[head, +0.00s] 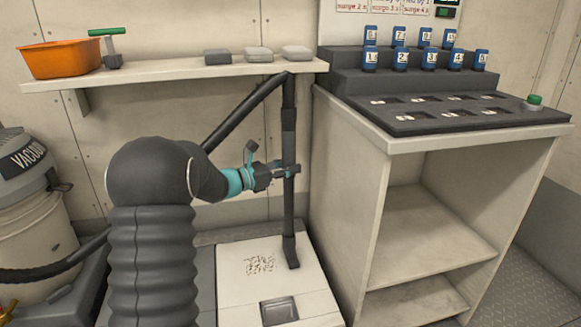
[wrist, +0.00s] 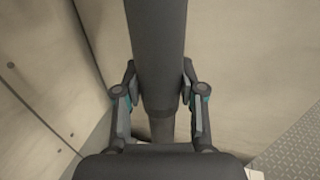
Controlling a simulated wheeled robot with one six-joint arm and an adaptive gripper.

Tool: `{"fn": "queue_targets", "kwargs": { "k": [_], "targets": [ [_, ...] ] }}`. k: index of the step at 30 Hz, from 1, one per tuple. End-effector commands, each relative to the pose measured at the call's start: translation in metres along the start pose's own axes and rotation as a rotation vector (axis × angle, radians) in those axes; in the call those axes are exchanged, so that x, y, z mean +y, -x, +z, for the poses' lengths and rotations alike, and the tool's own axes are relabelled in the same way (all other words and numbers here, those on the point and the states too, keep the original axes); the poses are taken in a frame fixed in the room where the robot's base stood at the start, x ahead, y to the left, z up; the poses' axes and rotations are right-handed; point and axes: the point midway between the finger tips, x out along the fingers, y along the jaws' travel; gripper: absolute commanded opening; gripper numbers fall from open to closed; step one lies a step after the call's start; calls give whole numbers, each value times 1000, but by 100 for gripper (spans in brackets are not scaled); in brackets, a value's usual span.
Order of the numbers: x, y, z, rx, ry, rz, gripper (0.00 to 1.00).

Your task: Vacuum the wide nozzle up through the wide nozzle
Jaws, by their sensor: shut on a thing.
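My gripper (head: 280,172) is shut on the dark vacuum wand (head: 289,205), which stands nearly upright. The wand also fills the middle of the wrist view (wrist: 157,60), with a finger on each side. The wand's lower end is a narrow angled nozzle (head: 291,255), at or just above the white floor panel (head: 235,290); I cannot tell whether it touches. A small heap of pale bits (head: 260,265) lies on the panel, left of the nozzle and apart from it. Three grey pieces (head: 258,54) lie on the shelf; I cannot tell whether one is the wide nozzle.
The vacuum (head: 35,185) stands at the left with its hose. A dark square recess (head: 279,310) is in the panel's front. A shelf (head: 160,73) holds an orange bin (head: 62,58) and a green-handled tool (head: 109,45). A cabinet (head: 400,142) with blue numbered tags stands close on the right.

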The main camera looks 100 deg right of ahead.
Motion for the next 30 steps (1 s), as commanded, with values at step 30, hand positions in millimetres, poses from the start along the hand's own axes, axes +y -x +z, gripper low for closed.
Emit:
{"fn": "queue_targets", "kwargs": {
  "k": [30],
  "targets": [
    [3, 26, 1, -1, -1, 0, 5]
  ]
}}
